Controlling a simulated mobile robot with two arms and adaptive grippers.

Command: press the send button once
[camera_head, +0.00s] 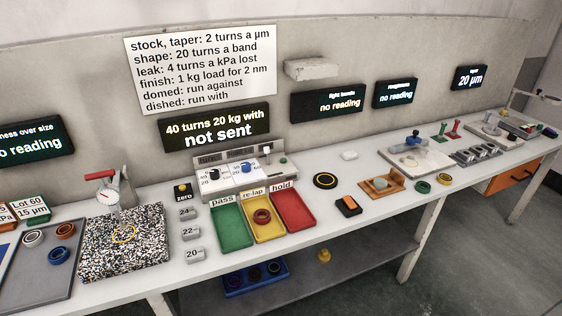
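A grey control panel (219,185) stands at the back of the bench, left of the middle. It has two white dials, one with a black knob (214,174) and one with a blue knob (246,167). A small green round part (283,160), perhaps the send button, sits at its right end; no label is readable there. The dark display (215,128) above the panel reads "40 turns 20 kg with not sent". Neither of my grippers is in view.
A black box labelled zero (184,198) stands left.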

